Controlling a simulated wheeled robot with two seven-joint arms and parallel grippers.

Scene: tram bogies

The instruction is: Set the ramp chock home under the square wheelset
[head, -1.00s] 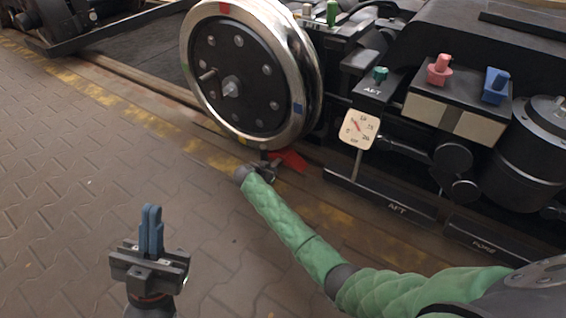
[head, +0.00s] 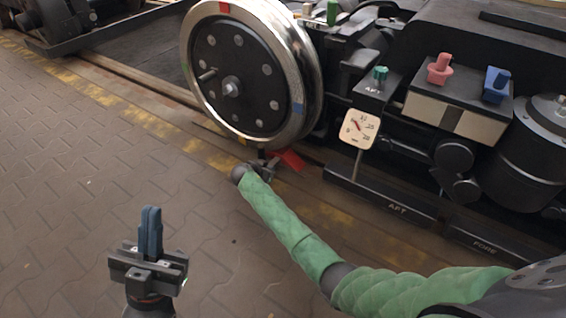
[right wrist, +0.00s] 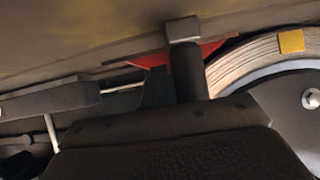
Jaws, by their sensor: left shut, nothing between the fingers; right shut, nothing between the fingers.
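The large steel wheel (head: 237,88) stands on the rail, with red and blue square marks on its rim. The red ramp chock (head: 292,159) lies low at the wheel's lower right; whether it touches the tread I cannot tell. My right gripper (head: 264,163) is shut and empty at the chock's near-left end, partly hidden by its own wrist. In the right wrist view the shut fingers (right wrist: 183,32) overlap the red chock (right wrist: 216,50), and the wheel (right wrist: 262,61) with a yellow mark is at right. My left gripper (head: 150,230) is shut and empty over the paving.
A box with a red knob (head: 439,69) and a blue knob (head: 496,85) sits behind. The paving (head: 75,190) at left is clear.

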